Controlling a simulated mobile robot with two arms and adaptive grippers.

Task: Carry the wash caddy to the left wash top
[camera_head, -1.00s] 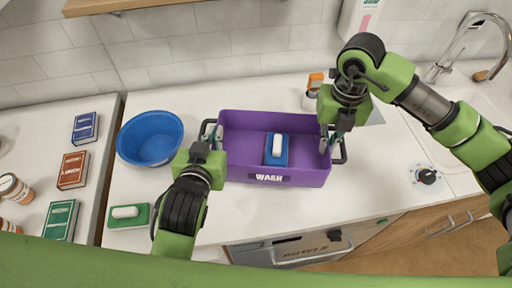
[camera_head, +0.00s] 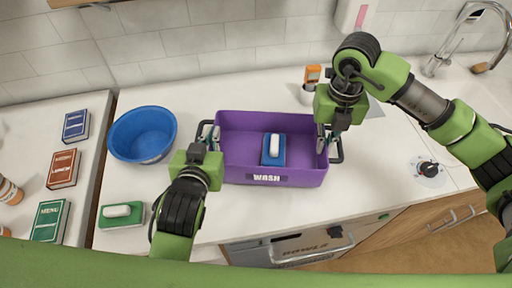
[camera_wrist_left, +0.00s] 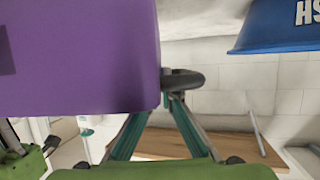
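The purple wash caddy (camera_head: 231,170), labelled WASH, is at the middle of the white counter (camera_head: 215,215). A blue block with a white top (camera_head: 272,149) lies inside it. My left gripper (camera_head: 207,140) is at the caddy's left handle, its fingers closed around it; the left wrist view shows the fingers meeting at the dark handle (camera_wrist_left: 183,79) beside the purple wall. My right gripper (camera_head: 331,137) is at the right handle and looks closed on it, partly hidden by its own wrist. I cannot tell whether the caddy is clear of the counter.
A blue bowl (camera_head: 142,134) stands left of the caddy, with a green-and-white block (camera_head: 121,214) in front. A separate left top (camera_head: 25,130) holds several books and bottles. An orange-topped bottle (camera_head: 312,77) stands behind the caddy. A tap (camera_head: 440,60) and knob (camera_head: 428,169) are right.

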